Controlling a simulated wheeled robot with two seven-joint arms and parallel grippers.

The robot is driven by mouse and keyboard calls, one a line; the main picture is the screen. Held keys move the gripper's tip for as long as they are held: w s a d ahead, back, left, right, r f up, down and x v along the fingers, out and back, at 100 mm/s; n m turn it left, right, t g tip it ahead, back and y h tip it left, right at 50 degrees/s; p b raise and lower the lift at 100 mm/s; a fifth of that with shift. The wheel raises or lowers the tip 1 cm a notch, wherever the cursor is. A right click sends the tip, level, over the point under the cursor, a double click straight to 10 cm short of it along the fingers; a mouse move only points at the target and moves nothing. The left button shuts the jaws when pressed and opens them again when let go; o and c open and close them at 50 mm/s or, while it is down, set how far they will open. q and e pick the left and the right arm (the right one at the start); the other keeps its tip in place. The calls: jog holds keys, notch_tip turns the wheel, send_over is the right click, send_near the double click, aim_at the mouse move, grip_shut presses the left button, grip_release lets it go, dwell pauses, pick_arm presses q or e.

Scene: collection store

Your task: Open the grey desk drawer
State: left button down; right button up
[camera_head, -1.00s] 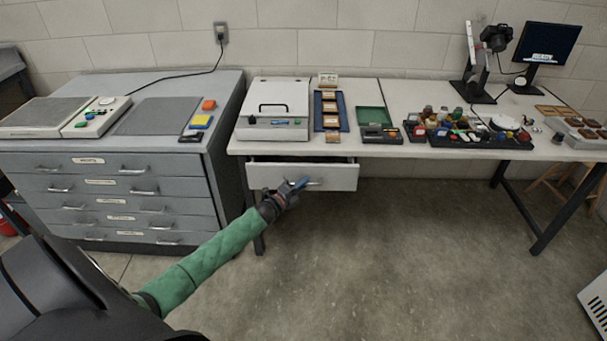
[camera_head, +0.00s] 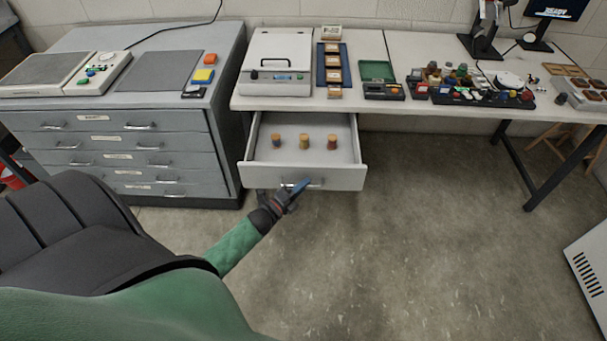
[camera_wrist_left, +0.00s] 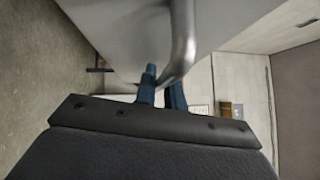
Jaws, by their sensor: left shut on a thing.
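The grey desk drawer (camera_head: 262,177) hangs under the left end of the white desk and stands well out, with its inside showing. Three small cork-topped jars (camera_head: 304,142) stand in a row on its floor. My left gripper (camera_head: 298,187) is at the middle of the drawer front, shut on the bar handle (camera_head: 318,183). In the left wrist view the curved metal handle (camera_wrist_left: 184,38) passes by the blue fingertips (camera_wrist_left: 162,88), and the drawer front (camera_wrist_left: 125,30) fills the top. My right gripper is not in view.
The white desk (camera_head: 400,50) carries a grey case (camera_head: 276,75), a blue tray (camera_head: 346,68) and a dark tray of small items. A grey cabinet (camera_head: 60,152) stands close on the left. The floor (camera_head: 400,250) in front is clear; a white unit (camera_head: 590,265) stands at right.

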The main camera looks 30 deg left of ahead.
pick_arm(q)
jog(key=shift+s+d, duration=0.3)
jog(key=shift+s, duration=0.25)
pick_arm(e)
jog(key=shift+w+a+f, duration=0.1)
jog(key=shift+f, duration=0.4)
pick_arm(q)
jog(key=c, duration=1.8)
grip_release()
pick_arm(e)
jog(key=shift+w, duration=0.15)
pick_arm(q)
jog(key=shift+o, duration=0.2)
